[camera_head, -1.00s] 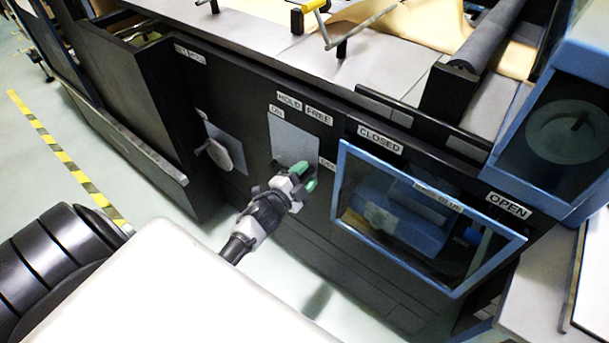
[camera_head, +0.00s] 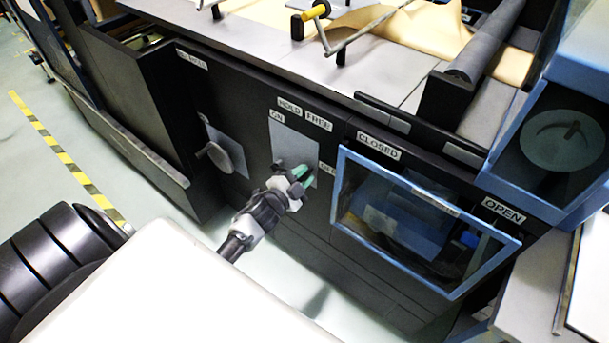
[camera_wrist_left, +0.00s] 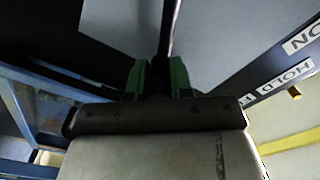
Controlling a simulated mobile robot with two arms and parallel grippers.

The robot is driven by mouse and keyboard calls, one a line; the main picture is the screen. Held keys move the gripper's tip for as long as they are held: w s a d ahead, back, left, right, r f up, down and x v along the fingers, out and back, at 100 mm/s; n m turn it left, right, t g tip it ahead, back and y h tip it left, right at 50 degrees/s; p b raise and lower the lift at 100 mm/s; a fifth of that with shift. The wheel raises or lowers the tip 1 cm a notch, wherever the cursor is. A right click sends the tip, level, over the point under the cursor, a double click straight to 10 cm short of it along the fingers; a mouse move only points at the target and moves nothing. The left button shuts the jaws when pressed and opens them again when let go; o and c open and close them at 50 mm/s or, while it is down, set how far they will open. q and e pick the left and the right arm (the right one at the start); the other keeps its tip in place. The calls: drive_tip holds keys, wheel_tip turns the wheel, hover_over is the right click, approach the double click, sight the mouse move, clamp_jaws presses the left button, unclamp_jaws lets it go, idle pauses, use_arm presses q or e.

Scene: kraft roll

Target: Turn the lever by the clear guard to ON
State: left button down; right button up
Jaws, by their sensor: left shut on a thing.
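The clear guard (camera_head: 350,238) is a blue-framed window on the machine's dark front. Left of it is a grey plate (camera_head: 286,139) with an ON label (camera_head: 277,116) at its top left and a partly readable label, seemingly OFF (camera_head: 326,169), at its right edge. My left gripper (camera_head: 302,173), with green fingertips, is at the plate's lower part and hides most of the lever there. In the left wrist view my left gripper (camera_wrist_left: 160,80) is shut on the dark lever (camera_wrist_left: 168,35), which stands between its fingertips. My right gripper is not in view.
A second plate with a rounded pale knob (camera_head: 214,157) is further left. HOLD and FREE labels sit above the lever plate. CLOSED (camera_head: 380,146) and OPEN (camera_head: 504,209) labels flank the guard's top. A yellow-handled crank (camera_head: 316,11) stands on top. Floor in front is clear.

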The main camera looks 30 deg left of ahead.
use_arm(q)
drive_tip(key=a+r+n+p, duration=0.1)
drive_tip(key=r+n+p, duration=0.1)
drive_tip(key=a+r+n+p, duration=0.2)
drive_tip(key=shift+w+a+r, duration=0.1)
drive_tip(key=shift+w+r, duration=0.05)
drive_tip(key=shift+r, duration=0.1)
drive_tip(key=a+n, duration=0.1)
drive_tip(key=a+r+n+p, duration=0.1)
drive_tip(key=a+n, duration=0.1)
drive_tip(key=a+r+n, duration=0.1)
drive_tip(key=shift+w+a+n+p, duration=0.15)
drive_tip(key=shift+a+n+p, duration=0.05)
drive_tip(key=shift+n+p, duration=0.2)
drive_tip(key=shift+w+a+r+n, duration=0.1)
drive_tip(key=shift+a+r+n, duration=0.05)
drive_tip(key=shift+a+n, duration=0.4)
drive_tip(key=shift+a+r+n, duration=0.1)
drive_tip(key=shift+a+n, duration=0.45)
drive_tip(key=shift+a+b, duration=0.3)
drive_tip(key=shift+a, duration=0.65)
drive_tip(key=c, duration=1)
unclamp_jaws()
